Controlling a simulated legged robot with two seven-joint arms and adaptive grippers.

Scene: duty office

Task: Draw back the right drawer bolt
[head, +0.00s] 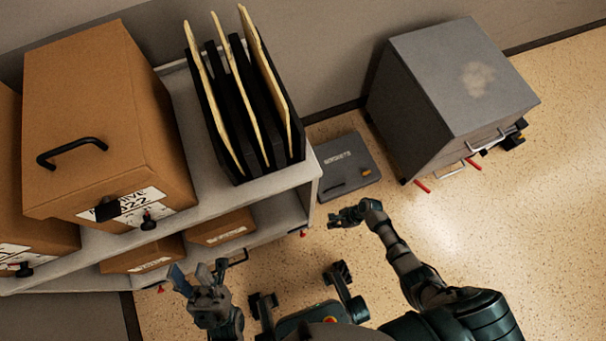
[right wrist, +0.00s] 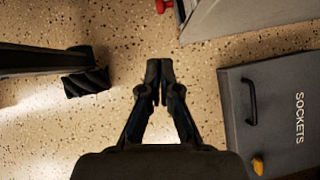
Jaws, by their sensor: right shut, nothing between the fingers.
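The grey drawer cabinet (head: 455,80) stands on the floor at the right in the head view. Its front is seen at a steep angle, with silver handles (head: 488,142), a dark fitting (head: 516,134) at the far end and red parts (head: 422,186) low down. I cannot tell which part is the right drawer bolt. My right gripper (head: 346,217) is over the floor, apart from the cabinet; in the right wrist view its fingers (right wrist: 159,72) are together and empty. My left gripper (head: 199,278) is near the shelf's front, fingers spread and empty.
A flat grey sockets case (head: 345,168) lies on the floor between shelf and cabinet. The shelf (head: 290,182) at left holds cardboard boxes (head: 95,120) and black file holders (head: 240,120). The floor (head: 480,250) in front of the cabinet is clear.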

